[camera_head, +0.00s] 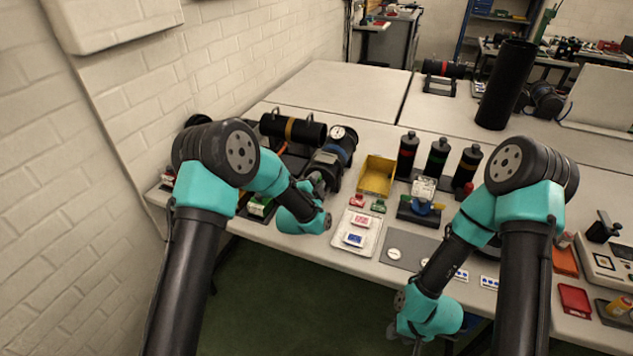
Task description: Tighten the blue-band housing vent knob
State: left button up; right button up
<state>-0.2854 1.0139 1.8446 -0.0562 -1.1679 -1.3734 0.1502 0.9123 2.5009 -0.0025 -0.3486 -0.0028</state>
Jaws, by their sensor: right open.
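The blue-band housing (349,141) is a dark cylinder lying on the table at the middle left, with a blue band and a round white gauge (338,132) on top. Its vent knob is too small or hidden to make out. My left gripper (318,183) is at the near end of this housing, very close to it. Its fingers are dark against the dark housing, so I cannot tell whether they touch it or how far apart they are. My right gripper (416,345) is open, low in front of the table's near edge, away from the housing.
A tall black tube (506,85) stands behind. The back-left tabletop (330,92) is clear.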

pick_arm(q)
jog(key=shift+c, duration=0.8)
jog(key=shift+n, duration=3.4)
jog(key=o, duration=0.6)
jog(key=shift+o, duration=0.2)
